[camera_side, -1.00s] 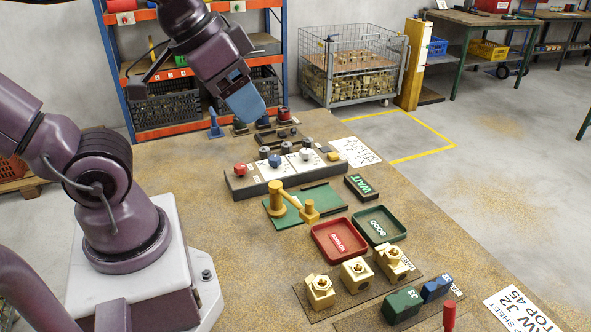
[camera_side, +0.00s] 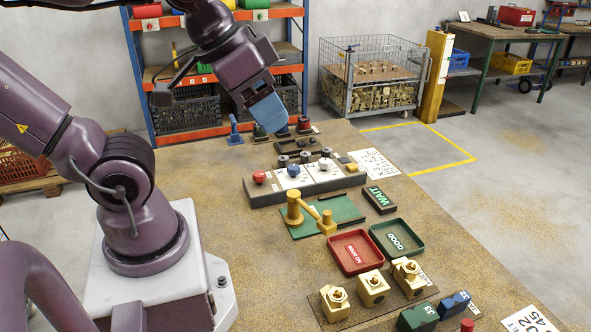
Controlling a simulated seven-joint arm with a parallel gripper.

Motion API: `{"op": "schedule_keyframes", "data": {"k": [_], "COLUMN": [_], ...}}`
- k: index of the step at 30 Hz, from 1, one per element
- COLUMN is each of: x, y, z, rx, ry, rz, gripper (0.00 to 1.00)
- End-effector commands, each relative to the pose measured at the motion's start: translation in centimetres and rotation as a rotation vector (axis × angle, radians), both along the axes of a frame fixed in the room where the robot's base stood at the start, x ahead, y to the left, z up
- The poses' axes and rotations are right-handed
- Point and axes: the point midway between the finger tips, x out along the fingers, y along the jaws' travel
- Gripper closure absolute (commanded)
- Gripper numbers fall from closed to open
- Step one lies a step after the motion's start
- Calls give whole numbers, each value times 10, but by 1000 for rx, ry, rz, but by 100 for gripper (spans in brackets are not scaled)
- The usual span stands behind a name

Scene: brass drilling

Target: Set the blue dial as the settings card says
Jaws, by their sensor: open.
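The blue dial (camera_side: 293,170) sits on a white plate on the dark control panel, between a red knob (camera_side: 259,177) and a grey dial (camera_side: 323,165). Its pointer setting is too small to read. A white card (camera_side: 375,163) with printed writing lies just right of the panel; its text is not legible. It may be the settings card. My gripper (camera_side: 270,118), with blue fingers, hangs above the far part of the table, beyond the panel and apart from the dial. It is open and holds nothing that I can see.
Behind the panel stand several dark knobs (camera_side: 304,158). In front are a yellow lever on a green plate (camera_side: 338,208), a WAIT sign (camera_side: 380,200), red (camera_side: 357,252) and green (camera_side: 397,238) trays, and brass parts (camera_side: 373,289). The table's left middle is clear.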

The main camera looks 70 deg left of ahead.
Motion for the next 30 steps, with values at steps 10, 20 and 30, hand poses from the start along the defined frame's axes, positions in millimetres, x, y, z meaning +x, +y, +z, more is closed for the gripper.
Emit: {"op": "schedule_keyframes", "data": {"k": [10,20,30], "x": [0,16,77], "y": [0,33,135], "z": [0,-25,-77], "rx": [0,-4,-114], "ry": [0,156,398], "rz": [0,154,601], "gripper": [43,40,40]}}
